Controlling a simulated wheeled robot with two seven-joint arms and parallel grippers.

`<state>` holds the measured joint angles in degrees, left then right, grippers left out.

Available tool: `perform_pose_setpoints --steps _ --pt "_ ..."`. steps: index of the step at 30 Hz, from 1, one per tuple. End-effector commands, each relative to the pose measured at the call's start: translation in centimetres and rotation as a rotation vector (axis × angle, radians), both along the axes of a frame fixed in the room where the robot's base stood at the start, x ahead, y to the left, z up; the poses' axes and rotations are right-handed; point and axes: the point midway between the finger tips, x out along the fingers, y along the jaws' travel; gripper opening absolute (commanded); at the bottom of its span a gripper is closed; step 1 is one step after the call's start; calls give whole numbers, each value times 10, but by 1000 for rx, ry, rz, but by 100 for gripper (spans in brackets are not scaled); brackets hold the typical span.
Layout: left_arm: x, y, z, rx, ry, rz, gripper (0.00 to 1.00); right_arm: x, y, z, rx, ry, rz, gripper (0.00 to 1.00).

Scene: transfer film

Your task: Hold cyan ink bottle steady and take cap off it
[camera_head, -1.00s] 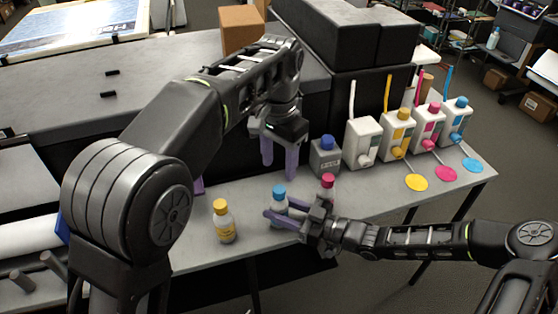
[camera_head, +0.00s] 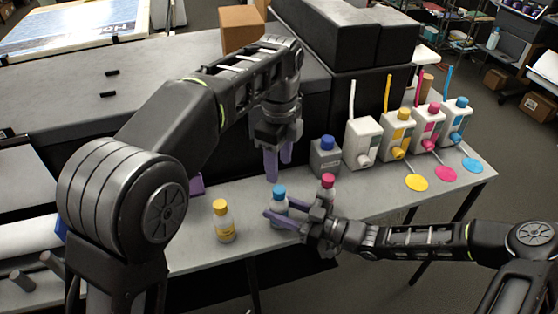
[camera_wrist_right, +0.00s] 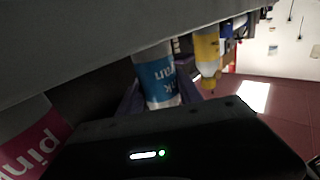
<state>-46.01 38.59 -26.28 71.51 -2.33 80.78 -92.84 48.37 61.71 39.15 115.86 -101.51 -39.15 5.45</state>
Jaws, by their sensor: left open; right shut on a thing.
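The cyan ink bottle (camera_head: 279,208) stands upright on the near table with its blue cap (camera_head: 279,190) on. My right gripper (camera_head: 275,213) is shut on the bottle's body, below the cap, with its purple fingers on either side. In the right wrist view the bottle (camera_wrist_right: 160,82) sits between those fingers, with its blue label showing and its cap out of sight. My left gripper (camera_head: 279,166) is open and empty, fingers pointing down, above the cyan cap and apart from it.
A yellow-capped bottle (camera_head: 224,222) stands to the left. A magenta-capped bottle (camera_head: 327,184) stands close to the right, partly behind my right gripper. The table's front edge is near.

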Motion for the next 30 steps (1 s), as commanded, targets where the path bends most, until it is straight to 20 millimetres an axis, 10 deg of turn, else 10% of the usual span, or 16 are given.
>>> perform_pose_setpoints --steps 30 --pt "0 0 -81 2 7 1 50 0 0 0 0 0 0 0"
